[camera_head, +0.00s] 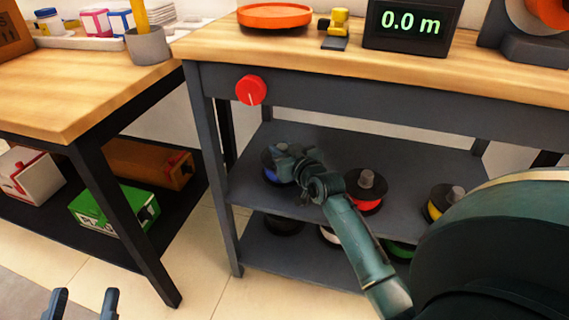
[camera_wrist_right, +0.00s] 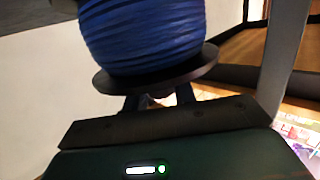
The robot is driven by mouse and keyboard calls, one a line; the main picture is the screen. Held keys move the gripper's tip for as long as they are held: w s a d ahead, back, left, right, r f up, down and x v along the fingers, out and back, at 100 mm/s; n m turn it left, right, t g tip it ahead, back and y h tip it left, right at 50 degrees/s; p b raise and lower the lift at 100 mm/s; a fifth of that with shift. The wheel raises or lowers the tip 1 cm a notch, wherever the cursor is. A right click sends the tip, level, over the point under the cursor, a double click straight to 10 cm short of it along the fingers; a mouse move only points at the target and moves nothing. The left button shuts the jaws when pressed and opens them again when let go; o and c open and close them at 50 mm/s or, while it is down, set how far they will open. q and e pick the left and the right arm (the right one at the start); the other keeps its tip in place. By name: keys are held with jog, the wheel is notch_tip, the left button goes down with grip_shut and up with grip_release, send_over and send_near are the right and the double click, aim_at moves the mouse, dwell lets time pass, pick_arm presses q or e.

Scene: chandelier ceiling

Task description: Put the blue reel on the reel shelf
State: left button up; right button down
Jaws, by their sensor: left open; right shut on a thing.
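The blue reel (camera_head: 270,174) is at the left end of the upper level of the reel shelf (camera_head: 315,198), partly hidden by my right gripper (camera_head: 287,162). I cannot tell if it rests on the board. In the right wrist view the blue reel (camera_wrist_right: 142,32) fills the top, its dark flange close to the fingers. My right gripper is shut on it. My left gripper (camera_head: 84,301) is open and empty at the bottom left, over the floor.
A red reel (camera_head: 366,190) and a yellow reel (camera_head: 437,205) stand farther right on the same level. More reels stand below. A red knob (camera_head: 251,90) sticks out above the shelf. A table leg (camera_head: 128,220) stands left; green box (camera_head: 112,208) behind it.

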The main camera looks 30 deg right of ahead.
notch_tip(320, 180, down, 3)
jog(key=shift+f+b, duration=0.1)
jog(key=shift+b, duration=0.5)
jog(key=shift+f, duration=0.15)
pick_arm(q)
jog(key=shift+w+a+r+m+t+h, duration=0.1)
jog(key=shift+w+r+m+t+h, duration=0.1)
jog(key=shift+r+m+h, duration=0.25)
jog(key=shift+w+r+m+t+h, duration=0.15)
jog(key=shift+w+r+m+t, duration=0.1)
jog(key=shift+r, duration=0.35)
pick_arm(e)
jog(key=c, duration=1.1)
grip_release()
jog(key=shift+f, duration=0.15)
jog(key=shift+c, duration=0.2)
